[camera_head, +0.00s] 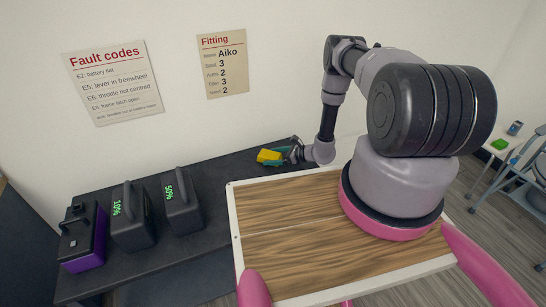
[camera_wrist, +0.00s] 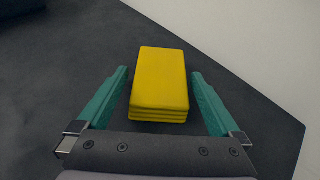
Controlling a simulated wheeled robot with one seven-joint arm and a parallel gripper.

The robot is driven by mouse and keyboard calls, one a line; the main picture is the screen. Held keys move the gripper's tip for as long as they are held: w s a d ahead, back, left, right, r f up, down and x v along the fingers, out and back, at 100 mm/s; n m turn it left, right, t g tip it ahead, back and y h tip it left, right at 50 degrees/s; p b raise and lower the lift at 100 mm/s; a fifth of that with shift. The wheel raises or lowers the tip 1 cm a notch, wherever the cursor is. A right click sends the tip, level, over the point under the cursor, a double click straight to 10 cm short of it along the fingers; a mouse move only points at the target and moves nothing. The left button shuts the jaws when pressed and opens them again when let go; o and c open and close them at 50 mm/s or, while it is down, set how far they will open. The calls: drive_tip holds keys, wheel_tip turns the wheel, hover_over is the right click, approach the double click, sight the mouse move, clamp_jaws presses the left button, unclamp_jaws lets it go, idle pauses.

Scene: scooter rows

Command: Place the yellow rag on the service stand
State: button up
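The yellow rag (camera_head: 268,156) is a folded block on the dark bench, near its back right end. It also shows in the wrist view (camera_wrist: 160,80), between the teal fingers. My gripper (camera_wrist: 160,72) is open, with one finger on each side of the rag and a gap on both sides. In the head view my gripper (camera_head: 281,156) is at the rag's right side.
The dark bench (camera_head: 225,190) runs along the wall. A purple-based black unit (camera_head: 84,240) and two black battery packs, marked 10% (camera_head: 133,220) and 50% (camera_head: 183,203), stand on its left part.

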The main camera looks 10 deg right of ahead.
drive_tip(key=shift+r, duration=0.15)
drive_tip(key=v, duration=1.2)
drive_tip(key=a+r+n+g, duration=0.3)
drive_tip(key=r+n, duration=0.3)
drive_tip(key=r, duration=1.3)
drive_tip(key=a+r+n+g, duration=0.3)
drive_tip(key=r+n, duration=0.2)
drive_tip(key=r, duration=1.3)
drive_tip(key=s+a+r+n+h, duration=0.1)
drive_tip(key=s+r+n+h, duration=0.15)
drive_tip(key=s+r, duration=0.4)
drive_tip(key=s+r+n+h, duration=0.2)
drive_tip(key=s+r+n, duration=0.1)
drive_tip(key=r, duration=0.6)
drive_tip(key=s+d+r+n+t+h, duration=0.1)
drive_tip(key=s+r+n+t+h, duration=0.1)
drive_tip(key=s+r, duration=0.3)
drive_tip(key=s+d+r+n+t+h, duration=0.1)
drive_tip(key=s+r, duration=0.4)
drive_tip(key=s, duration=0.5)
drive_tip(key=shift+s+d+r+n+t+h, duration=0.35)
drive_tip(key=shift+n+t+h, duration=0.35)
drive_tip(key=shift+t, duration=0.7)
